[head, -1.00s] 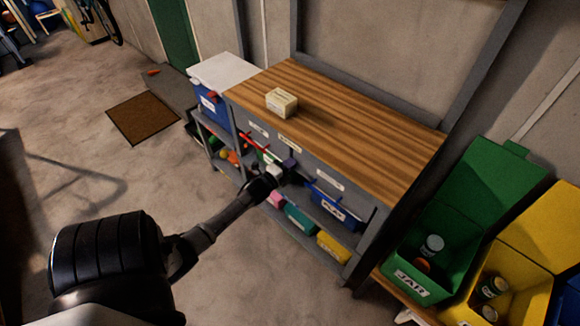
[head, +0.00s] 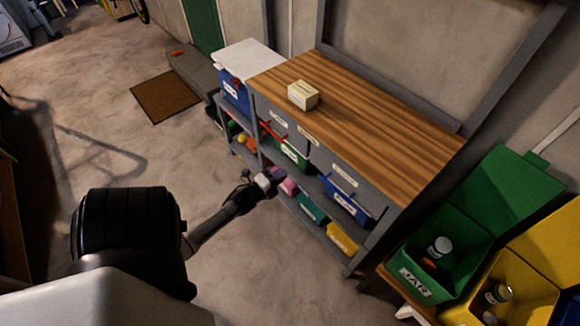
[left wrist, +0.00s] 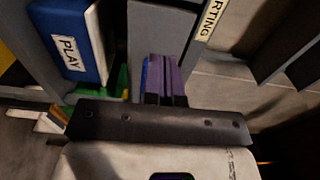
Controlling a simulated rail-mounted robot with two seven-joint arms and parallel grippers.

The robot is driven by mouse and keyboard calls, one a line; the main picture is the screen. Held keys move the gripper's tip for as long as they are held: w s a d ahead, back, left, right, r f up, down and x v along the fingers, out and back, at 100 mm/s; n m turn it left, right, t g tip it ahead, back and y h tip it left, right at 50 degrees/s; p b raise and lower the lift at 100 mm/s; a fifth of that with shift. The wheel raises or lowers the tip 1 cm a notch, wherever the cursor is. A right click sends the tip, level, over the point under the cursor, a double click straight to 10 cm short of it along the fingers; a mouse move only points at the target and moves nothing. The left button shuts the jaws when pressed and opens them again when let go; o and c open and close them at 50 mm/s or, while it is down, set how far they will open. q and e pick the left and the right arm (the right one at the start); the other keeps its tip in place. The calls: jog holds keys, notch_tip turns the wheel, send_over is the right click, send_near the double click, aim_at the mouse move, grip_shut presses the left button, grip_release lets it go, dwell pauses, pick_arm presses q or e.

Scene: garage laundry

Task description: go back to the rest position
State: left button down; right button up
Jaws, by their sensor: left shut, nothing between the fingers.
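My left arm reaches in from the lower left in the head view. My left gripper (head: 277,174) is in front of the shelves of the wooden-topped workbench (head: 385,115). In the left wrist view, its purple fingers (left wrist: 162,78) are together with nothing between them. A blue bin labelled PLAY (left wrist: 72,40) shows beyond it at the upper left of that view. My right gripper is in neither view.
A small pale box (head: 302,95) sits on the bench top. Lower shelves hold a teal bin (head: 311,208) and a yellow bin (head: 342,238). A green JAR bin (head: 432,262) stands at the right. The concrete floor left of the bench is mostly clear around a brown mat (head: 164,95).

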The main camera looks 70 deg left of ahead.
pick_arm(q)
jog(key=shift+v, duration=0.8)
jog(key=shift+n, duration=0.3)
